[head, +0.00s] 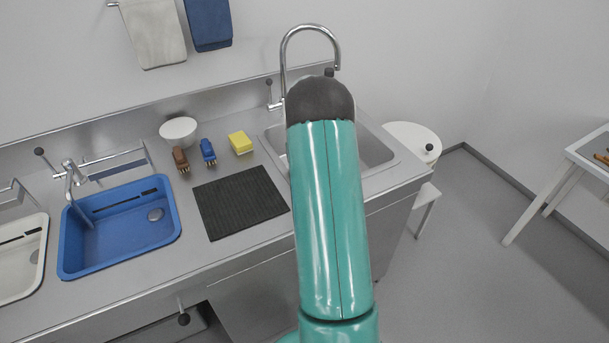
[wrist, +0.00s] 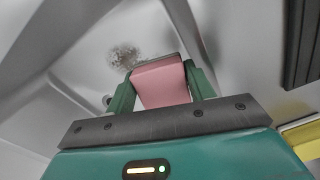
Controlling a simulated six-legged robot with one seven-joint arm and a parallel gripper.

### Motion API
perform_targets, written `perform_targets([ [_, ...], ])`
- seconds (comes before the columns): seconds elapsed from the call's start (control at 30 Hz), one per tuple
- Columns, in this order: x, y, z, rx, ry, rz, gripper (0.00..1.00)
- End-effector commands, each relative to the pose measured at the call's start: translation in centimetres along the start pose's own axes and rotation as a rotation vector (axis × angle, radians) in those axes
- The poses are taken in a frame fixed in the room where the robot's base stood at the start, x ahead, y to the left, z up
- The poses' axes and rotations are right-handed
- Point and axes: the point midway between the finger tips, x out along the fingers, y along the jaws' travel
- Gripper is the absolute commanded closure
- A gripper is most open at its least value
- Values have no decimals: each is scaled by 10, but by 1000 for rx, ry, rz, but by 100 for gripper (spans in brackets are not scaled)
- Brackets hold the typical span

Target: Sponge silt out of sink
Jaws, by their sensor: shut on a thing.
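My gripper (wrist: 158,84) is shut on a pink sponge (wrist: 160,84) in the wrist view, with a green finger on each side of it. I cannot tell whether the sponge touches the floor. In the head view the steel sink (head: 376,150) is at the right end of the counter, under a tall curved tap (head: 283,60). My arm covers much of the sink and hides the gripper there.
A yellow sponge (head: 240,143), blue brush (head: 208,151), brown brush (head: 181,159) and white bowl (head: 178,131) stand left of the sink. A black ribbed mat (head: 240,202) lies in front of them. A blue basin (head: 119,228) is farther left. A white lidded bin (head: 413,138) stands right.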

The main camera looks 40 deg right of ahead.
Motion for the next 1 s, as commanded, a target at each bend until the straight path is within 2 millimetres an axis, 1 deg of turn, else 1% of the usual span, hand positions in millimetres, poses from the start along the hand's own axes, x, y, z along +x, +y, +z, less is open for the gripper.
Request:
perform_targets([
  [0.03, -5, 0, 0, 0, 2, 1, 83],
  [0.1, -7, 1, 0, 1, 2, 1, 83],
  [0.37, -8, 2, 0, 2, 2, 2, 83],
  [0.47, -11, 2, -1, 2, 3, 2, 83],
  [0.7, -31, 2, -1, 1, 4, 3, 83],
  [0.8, -37, 2, 0, 2, 2, 2, 83],
  [1.0, -37, 2, 0, 2, 2, 2, 83],
])
